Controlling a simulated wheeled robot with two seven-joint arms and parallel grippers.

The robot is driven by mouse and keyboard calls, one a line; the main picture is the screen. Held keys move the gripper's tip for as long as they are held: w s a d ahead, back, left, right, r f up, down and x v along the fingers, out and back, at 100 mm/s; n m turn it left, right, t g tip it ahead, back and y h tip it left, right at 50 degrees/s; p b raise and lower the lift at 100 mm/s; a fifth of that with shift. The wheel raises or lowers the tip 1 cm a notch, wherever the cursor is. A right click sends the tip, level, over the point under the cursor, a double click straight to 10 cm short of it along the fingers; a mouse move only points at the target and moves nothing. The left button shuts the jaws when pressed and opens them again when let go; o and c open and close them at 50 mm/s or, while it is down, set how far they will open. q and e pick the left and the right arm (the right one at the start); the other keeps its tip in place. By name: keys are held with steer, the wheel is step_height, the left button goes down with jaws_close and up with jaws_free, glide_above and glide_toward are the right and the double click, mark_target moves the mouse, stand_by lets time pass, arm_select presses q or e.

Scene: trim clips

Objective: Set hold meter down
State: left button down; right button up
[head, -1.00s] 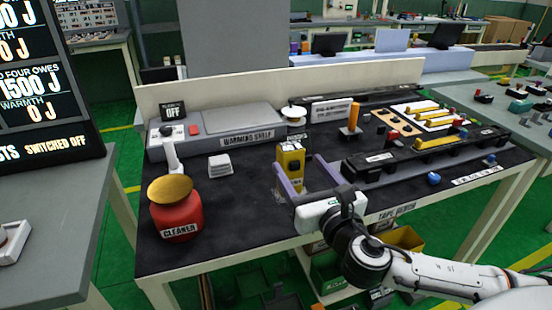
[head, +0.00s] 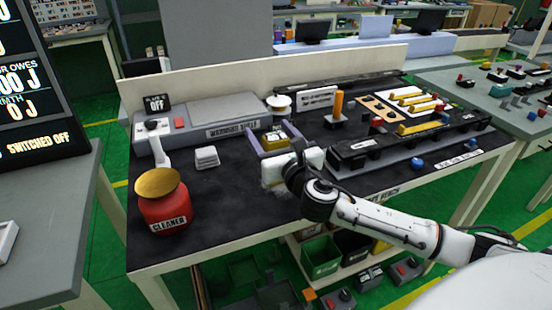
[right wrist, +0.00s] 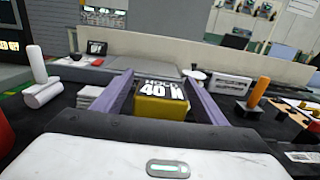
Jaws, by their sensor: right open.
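The hold meter (head: 274,142) is a yellow block with a dark display on the black bench top. It also shows in the right wrist view (right wrist: 161,105), where its display reads "40". My right gripper (head: 268,128) is open, its two purple fingers on either side of the meter. In the right wrist view the fingers (right wrist: 158,78) reach past the meter, with a gap visible at the left. The meter's lower part is hidden by my gripper body, so I cannot tell how its base rests. My left gripper is out of view.
Behind stands the grey warming shelf (head: 215,112). A white stack (head: 207,157) and a red cleaner pot (head: 164,210) are at left. A black rail (head: 365,149) and an orange post (head: 339,103) are at right.

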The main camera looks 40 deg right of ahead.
jaws_close()
